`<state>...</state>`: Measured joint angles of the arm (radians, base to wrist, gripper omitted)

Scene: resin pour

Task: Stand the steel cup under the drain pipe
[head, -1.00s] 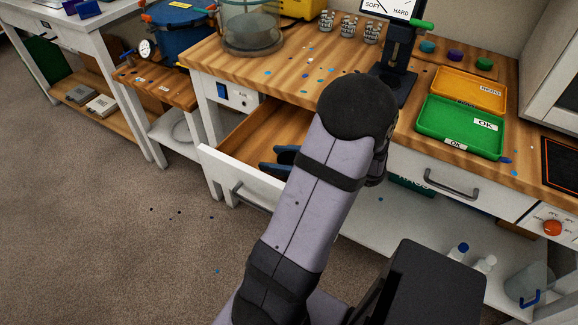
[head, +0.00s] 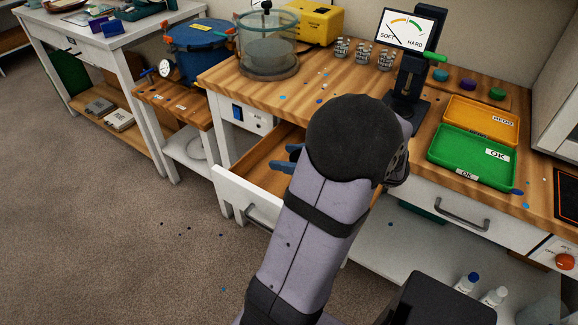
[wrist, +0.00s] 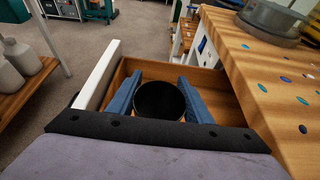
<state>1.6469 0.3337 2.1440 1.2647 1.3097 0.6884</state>
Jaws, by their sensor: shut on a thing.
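My gripper (wrist: 160,98) points down over the open drawer (wrist: 120,75), its blue fingers shut on the steel cup (wrist: 160,101). From above, the cup shows as a dark round mouth between the fingers. In the head view, my blue fingers (head: 288,160) show to the left of my arm, over the drawer; the cup there is hidden behind my arm. I cannot tell exactly how high the cup is above the drawer floor. I cannot make out the drain pipe in either view.
The wooden bench (head: 320,95) beside the drawer carries a glass chamber (head: 268,55), small metal parts, a gauge stand (head: 408,75) and green (head: 470,160) and orange trays (head: 483,121). A blue pot (head: 195,55) stands on a lower bench at left. Open floor lies in front.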

